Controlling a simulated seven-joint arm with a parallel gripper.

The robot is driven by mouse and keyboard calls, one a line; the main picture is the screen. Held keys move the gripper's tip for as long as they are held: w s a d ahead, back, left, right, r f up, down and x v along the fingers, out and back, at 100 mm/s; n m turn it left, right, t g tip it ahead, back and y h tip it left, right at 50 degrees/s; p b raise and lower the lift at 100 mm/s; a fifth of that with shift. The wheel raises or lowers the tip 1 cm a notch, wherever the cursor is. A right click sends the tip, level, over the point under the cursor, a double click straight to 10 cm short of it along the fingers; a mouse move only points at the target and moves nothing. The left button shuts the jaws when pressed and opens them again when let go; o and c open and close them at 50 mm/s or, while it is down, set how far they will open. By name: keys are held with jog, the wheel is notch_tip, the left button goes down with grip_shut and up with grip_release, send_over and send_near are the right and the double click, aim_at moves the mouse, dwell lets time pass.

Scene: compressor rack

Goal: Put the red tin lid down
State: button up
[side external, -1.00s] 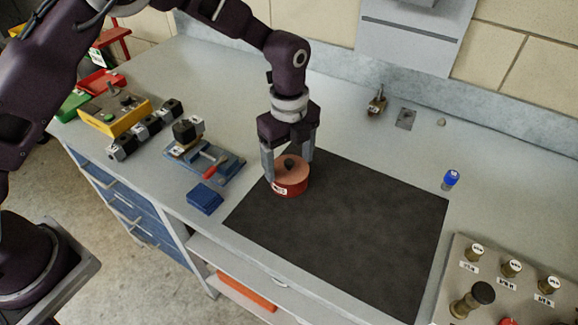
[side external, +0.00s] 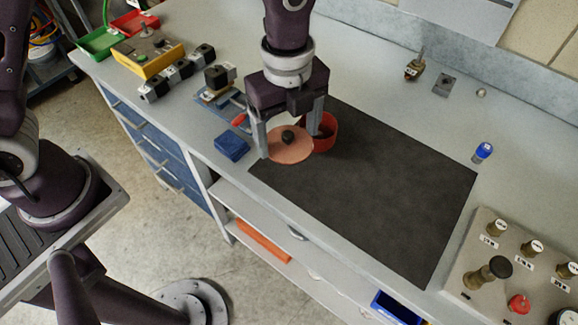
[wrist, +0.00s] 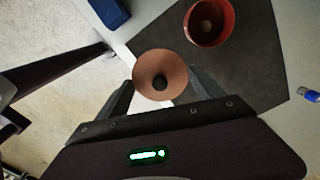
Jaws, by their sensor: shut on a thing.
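The red tin lid, a flat salmon-red disc (side external: 287,152) with a black knob, is held level between the fingers of my gripper (side external: 289,143). It is off the tin and looks raised near the mat's left front edge. The open red tin (side external: 328,135) stands upright on the dark mat (side external: 380,195), just behind and right of the lid, partly hidden by a finger. In the wrist view the lid (wrist: 150,66) sits between the fingertips. The tin (wrist: 222,38) is apart from it, its open mouth showing a small pale thing inside.
A blue block (side external: 231,147) lies left of the mat, with a blue-based clamp fixture (side external: 212,103) behind it. A blue-capped bottle (side external: 483,152) and a panel with knobs (side external: 470,283) stand at the right. Most of the mat is clear. The bench's front edge is close to the lid.

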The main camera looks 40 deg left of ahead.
aim_at(287, 177)
notch_tip(287, 177, down, 10)
jog(key=shift+s+r, duration=0.1)
jog(key=shift+s, duration=0.05)
